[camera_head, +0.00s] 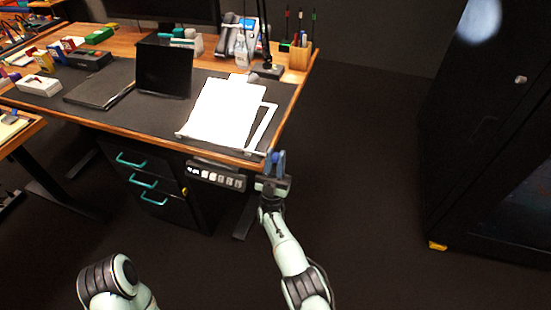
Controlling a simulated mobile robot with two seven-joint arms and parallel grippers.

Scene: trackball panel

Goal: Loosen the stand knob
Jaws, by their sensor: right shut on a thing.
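A white document stand (224,112) with a sheet on it stands tilted on the dark desk mat, near the desk's front right corner. My right gripper (277,158) is at the stand's lower right, by the desk's front edge. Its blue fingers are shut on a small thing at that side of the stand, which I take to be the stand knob. The knob itself is hidden by the fingers. A link of my left arm shows at the bottom left; my left gripper is out of view.
A control panel with buttons (216,176) hangs under the desk's front edge, left of my right gripper. A drawer unit (150,185) with teal handles stands below. A lamp base (268,71) and pen holder (300,56) stand behind the stand. The floor to the right is clear up to a dark cabinet (490,150).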

